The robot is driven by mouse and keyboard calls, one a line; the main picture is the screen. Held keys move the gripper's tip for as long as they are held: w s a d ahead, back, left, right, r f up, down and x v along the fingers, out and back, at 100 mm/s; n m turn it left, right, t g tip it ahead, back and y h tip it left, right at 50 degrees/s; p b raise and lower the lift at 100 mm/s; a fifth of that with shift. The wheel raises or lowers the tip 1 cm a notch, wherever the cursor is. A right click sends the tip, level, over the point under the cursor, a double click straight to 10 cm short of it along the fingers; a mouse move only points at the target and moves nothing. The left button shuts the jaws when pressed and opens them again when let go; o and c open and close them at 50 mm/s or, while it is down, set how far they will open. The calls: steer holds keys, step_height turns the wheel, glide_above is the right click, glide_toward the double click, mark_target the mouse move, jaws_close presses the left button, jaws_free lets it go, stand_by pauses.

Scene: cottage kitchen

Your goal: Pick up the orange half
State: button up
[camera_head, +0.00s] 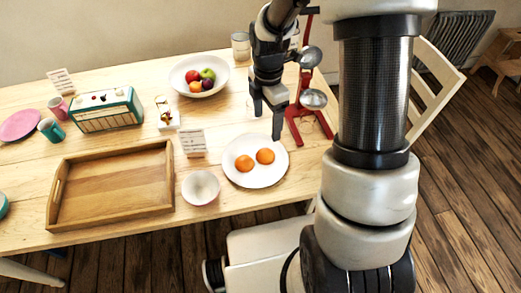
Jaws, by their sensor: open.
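Two orange halves lie on a white plate (256,181) near the table's front edge, one on the left (244,163) and one on the right (265,156). They look like small bright orange rounds. My gripper (267,124) hangs with its fingers pointing down, above and just behind the plate. Its fingers are apart, with nothing seen between them. How high it is above the table is hard to tell from this one view.
A white bowl (201,187) stands left of the plate, and a wooden tray (165,193) lies farther left. A small card (193,142) stands behind the bowl. A red stand (296,128) with metal ladles is close to my gripper's right. A fruit bowl (176,77) sits farther back.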

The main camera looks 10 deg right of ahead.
mark_target(267, 151)
step_height(267, 151, down, 15)
steer(key=shift+w+d+r+b, duration=0.1)
steer(key=shift+w+b, duration=0.05)
steer(key=shift+b, duration=0.3)
steer(key=c, duration=0.8)
